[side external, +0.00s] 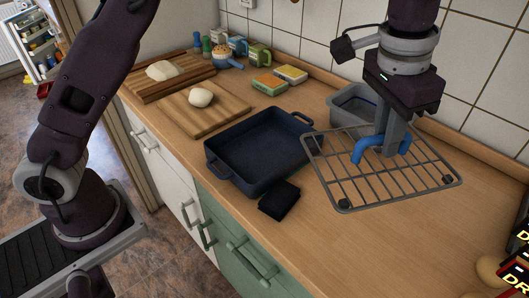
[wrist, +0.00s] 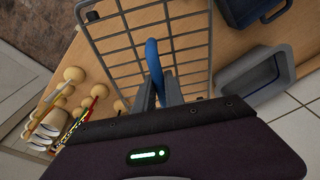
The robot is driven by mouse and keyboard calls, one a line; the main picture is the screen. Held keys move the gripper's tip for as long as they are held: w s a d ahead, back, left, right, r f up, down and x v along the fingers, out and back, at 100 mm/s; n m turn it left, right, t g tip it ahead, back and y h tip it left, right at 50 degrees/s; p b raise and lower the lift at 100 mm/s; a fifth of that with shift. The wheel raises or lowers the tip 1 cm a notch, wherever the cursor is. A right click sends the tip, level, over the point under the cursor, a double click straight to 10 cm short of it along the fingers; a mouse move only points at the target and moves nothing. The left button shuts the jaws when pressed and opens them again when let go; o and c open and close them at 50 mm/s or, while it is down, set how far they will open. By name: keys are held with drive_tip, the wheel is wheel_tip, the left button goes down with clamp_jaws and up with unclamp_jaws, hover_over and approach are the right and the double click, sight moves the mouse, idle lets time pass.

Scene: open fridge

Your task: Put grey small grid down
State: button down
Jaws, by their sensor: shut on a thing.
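The grey grid (side external: 437,184) is a flat wire rack with dark feet, lying about level over the right part of the counter. A blue arched handle (side external: 361,151) stands up near its middle. My gripper (side external: 388,146) points down and its fingers are shut on the blue handle of the grid. In the wrist view the grid (wrist: 187,48) lies beyond my gripper (wrist: 160,88), with the blue handle (wrist: 154,60) between the fingertips. I cannot tell whether its feet touch the counter.
A dark blue roasting pan (side external: 213,160) stands left of the grid, close to its edge. A grey tray (side external: 345,100) stands behind it. A black cloth-like pad (side external: 279,201) lies at the front. Bare wooden counter (side external: 400,245) shows in front. Wooden spoons (wrist: 72,98) show in the wrist view.

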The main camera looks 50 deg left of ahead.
drive_tip(key=w+a+n, duration=0.2)
drive_tip(key=a+n, duration=0.1)
drive_tip(key=a, duration=1.1)
drive_tip(key=n, duration=0.3)
hover_over(265, 153)
drive_tip(key=shift+y, duration=0.4)
wheel_tip(265, 153, down, 15)
drive_tip(key=shift+a+f, duration=0.1)
drive_tip(key=shift+f, duration=0.05)
drive_tip(key=shift+f, duration=0.15)
drive_tip(key=c, duration=1.4)
unclamp_jaws()
